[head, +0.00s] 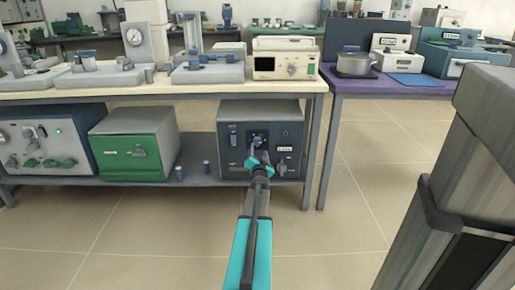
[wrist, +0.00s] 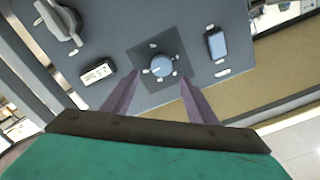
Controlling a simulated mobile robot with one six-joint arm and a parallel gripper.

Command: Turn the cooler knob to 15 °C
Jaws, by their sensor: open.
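The cooler (head: 231,111) is a grey box on the lower shelf. In the wrist view its small round blue knob (wrist: 162,66) sits on a dark square plate (wrist: 145,54) with white marks around it. The panel appears turned over there, and I cannot read the knob's setting. A small white display (wrist: 97,70) is left of the knob, its digits too small to read surely. My gripper (wrist: 159,80) is open, its fingers on either side of and slightly below the knob in the picture; contact cannot be told. In the head view my gripper (head: 258,160) is at the panel and partly covers it.
The panel also has a blue rocker switch (wrist: 216,43) and a large grey knob (wrist: 60,20). A green-fronted box (head: 125,155) stands to the left on the shelf, with two small blue items (head: 206,166) between. The bench top (head: 200,88) overhangs. Floor in front is clear.

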